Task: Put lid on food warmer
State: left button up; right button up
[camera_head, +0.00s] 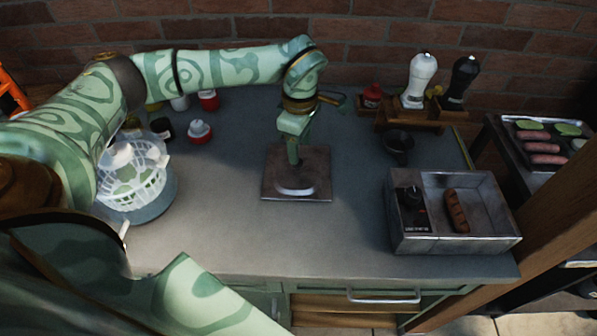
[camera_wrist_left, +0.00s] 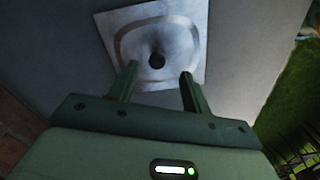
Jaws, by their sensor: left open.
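The lid (camera_head: 318,187) is a square metal plate with a raised middle, lying flat on the grey table in the head view. In the left wrist view the lid (camera_wrist_left: 192,25) shows a pale raised part with a dark round spot. My left gripper (camera_head: 294,160) points down over the lid's middle. In the left wrist view its two fingers (camera_wrist_left: 158,82) are apart with nothing clearly between them; contact with the lid cannot be told. The food warmer (camera_head: 455,245) is an open metal box at the right, with a sausage (camera_head: 456,210) inside. My right gripper is out of view.
A white basket-like cover (camera_head: 133,178) stands on a blue-grey plate at left. Red-and-white jars (camera_head: 199,131) are behind it. A wooden rack (camera_head: 428,120) holds white and black shakers at back right. A small dark bowl (camera_head: 398,143) stands behind the warmer. Table between lid and warmer is clear.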

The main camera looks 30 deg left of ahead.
aim_at(297, 167)
pick_arm(q)
jog(key=f, duration=0.3)
jog(key=f+b, duration=0.1)
jog(key=f, duration=0.1)
jog(key=shift+a, duration=0.4)
jog(key=shift+w+f, duration=0.1)
jog(key=shift+f, duration=0.1)
grip_shut()
jog(key=shift+r, duration=0.1)
